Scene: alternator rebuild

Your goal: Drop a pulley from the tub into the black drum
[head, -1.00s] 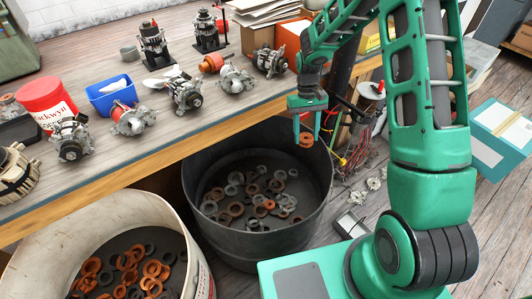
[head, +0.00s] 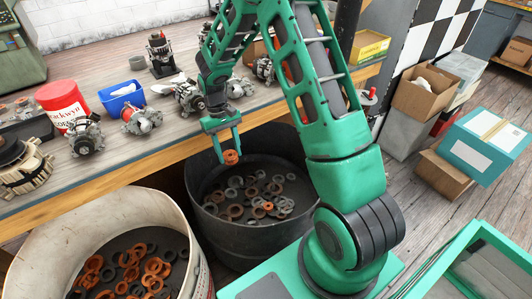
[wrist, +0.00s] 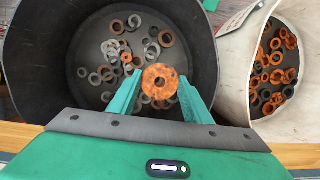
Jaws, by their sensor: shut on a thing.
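My gripper (head: 226,149) is shut on a rusty orange pulley (head: 231,157), a ring with a hole in its middle. In the wrist view the held pulley (wrist: 160,81) sits between the two green fingertips, above the inside of the black drum. The black drum (head: 197,186) stands under the bench edge, and grey and rusty rings (head: 267,190) lie on its floor. The pale tub (head: 52,220) stands to its left in the head view and holds several orange and dark pulleys (head: 152,266). In the wrist view the tub (wrist: 233,62) is on the right.
The wooden bench (head: 90,192) runs behind the drum, its front edge close to my gripper. Alternators, a red tub (head: 62,103) and a blue bin (head: 121,97) stand on it.

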